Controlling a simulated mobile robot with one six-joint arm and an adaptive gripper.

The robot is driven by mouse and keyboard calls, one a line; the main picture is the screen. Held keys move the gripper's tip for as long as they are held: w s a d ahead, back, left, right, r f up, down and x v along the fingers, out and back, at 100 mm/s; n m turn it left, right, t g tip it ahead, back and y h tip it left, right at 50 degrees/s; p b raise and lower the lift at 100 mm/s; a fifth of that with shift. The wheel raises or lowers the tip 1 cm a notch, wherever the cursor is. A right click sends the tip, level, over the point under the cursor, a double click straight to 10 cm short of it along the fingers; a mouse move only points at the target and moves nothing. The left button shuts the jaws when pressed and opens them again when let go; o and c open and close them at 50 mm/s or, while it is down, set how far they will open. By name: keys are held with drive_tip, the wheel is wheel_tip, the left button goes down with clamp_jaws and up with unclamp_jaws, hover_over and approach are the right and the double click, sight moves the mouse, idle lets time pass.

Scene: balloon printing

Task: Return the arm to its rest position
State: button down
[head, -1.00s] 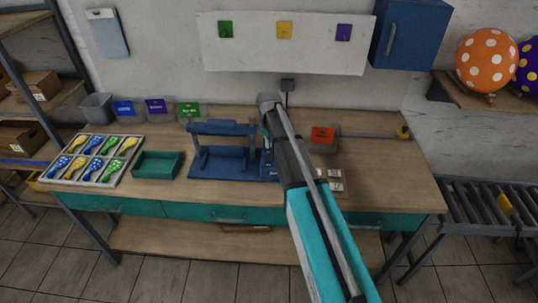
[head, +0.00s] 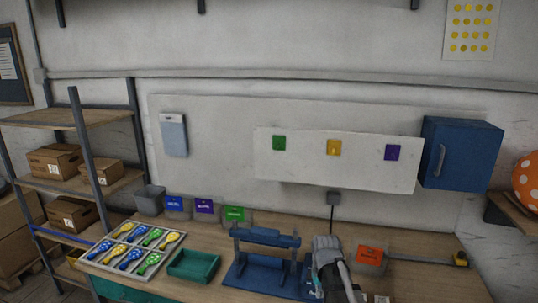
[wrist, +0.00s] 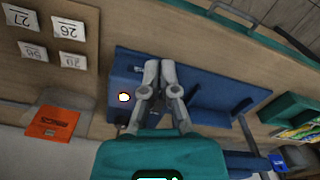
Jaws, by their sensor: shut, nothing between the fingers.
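My arm (head: 330,268) reaches over the workbench, just right of the blue press stand (head: 262,240); the gripper's fingertips cannot be made out in the head view. In the wrist view my gripper (wrist: 160,64) has its two grey fingers close together, with nothing between them. A small bright spot (wrist: 124,97) shows on the blue surface beside the fingers.
A divided tray (head: 88,258) of balloons and an empty green tray (head: 194,265) stand left. Several labelled bins line the back, with an orange-labelled bin (head: 370,257) right of my arm. Numbered packets (wrist: 68,28) lie on the bench. A blue cabinet (head: 462,153) hangs right.

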drive_tip(key=s+m, duration=0.1)
drive_tip(key=s, duration=0.9)
drive_tip(key=shift+s+d+f, duration=0.2)
drive_tip(key=shift+s+f, duration=0.1)
drive_tip(key=shift+s, duration=0.1)
idle(1.4)
